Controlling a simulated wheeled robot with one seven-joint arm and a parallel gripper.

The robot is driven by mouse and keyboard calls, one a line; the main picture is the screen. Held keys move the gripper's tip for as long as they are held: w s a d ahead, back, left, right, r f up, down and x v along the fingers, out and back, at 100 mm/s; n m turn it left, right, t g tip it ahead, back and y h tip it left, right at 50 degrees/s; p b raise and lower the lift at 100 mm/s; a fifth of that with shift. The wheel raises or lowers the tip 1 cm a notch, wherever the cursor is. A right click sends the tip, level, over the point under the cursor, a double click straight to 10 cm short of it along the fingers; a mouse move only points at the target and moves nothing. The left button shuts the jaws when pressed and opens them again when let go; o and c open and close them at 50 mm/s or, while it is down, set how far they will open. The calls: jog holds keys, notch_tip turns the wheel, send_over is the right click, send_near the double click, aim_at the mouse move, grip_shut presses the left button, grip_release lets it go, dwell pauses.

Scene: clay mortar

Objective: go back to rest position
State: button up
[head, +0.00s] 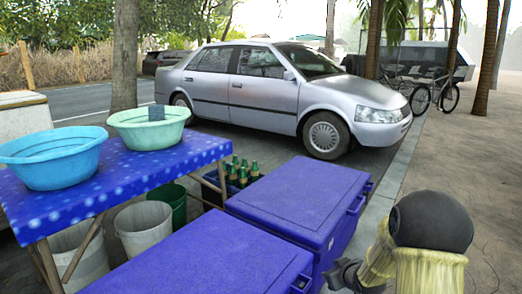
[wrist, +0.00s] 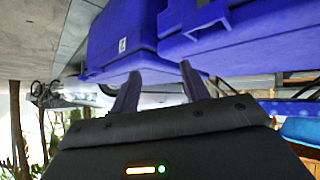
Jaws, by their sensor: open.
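My gripper (wrist: 160,70) shows in the wrist view with its two dark fingers spread apart and nothing between them. The wrist view is upside down, and blue cooler boxes (wrist: 122,38) fill its upper part beyond the fingers.
Buckets (head: 145,228) and a bottle crate (head: 240,175) stand below. A silver car (head: 250,95) is behind. Pavement (head: 470,150) at right is open.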

jog(key=s+a+r+m+g+h+p, duration=0.15)
jog(key=s+r, duration=0.25)
jog(key=s, duration=0.5)
jog(key=s+a+r+m+g+p, duration=0.2)
jog(key=s+a+r+g+p, duration=0.15)
jog(key=s, duration=0.55)
jog(key=s+a+r+m+g+p, duration=0.1)
jog(key=s+a+r+g+p, duration=0.1)
jog(key=s+r, duration=0.45)
jog(key=w+p+v, duration=0.3)
jog(key=p+v, duration=1.4)
jog(key=p, duration=0.1)
jog(key=w+a+r+p+v, duration=0.1)
jog(key=w+p+v, duration=0.2)
jog(key=p+v, duration=1.4)
jog(key=shift+r+p, duration=0.55)
jog(key=shift+p, duration=0.05)
